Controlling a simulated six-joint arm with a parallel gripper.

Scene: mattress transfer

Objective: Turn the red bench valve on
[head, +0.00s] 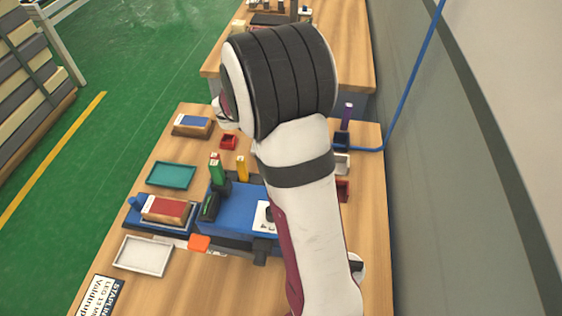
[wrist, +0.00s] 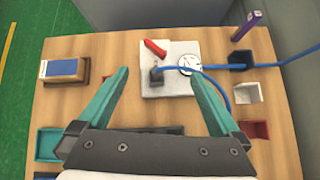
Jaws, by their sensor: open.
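The bench valve shows in the wrist view, with a red handle (wrist: 155,48) and a dark grey body (wrist: 157,77) on a pale square plate (wrist: 180,88). The handle lies slanted, its outer end toward the upper left. My gripper (wrist: 157,74) is open and empty, its two teal fingers spread to either side of the valve body. The red handle appears beyond the fingertips; I cannot tell the height gap. In the head view my arm hides both the valve and the gripper.
A round white gauge (wrist: 190,63) and a blue hose (wrist: 222,88) are right of the valve. A blue-topped block (wrist: 64,70) lies left. A dark blue holder (wrist: 240,60), purple item (wrist: 246,26), white bin (wrist: 247,92) and red bin (wrist: 256,130) stand right.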

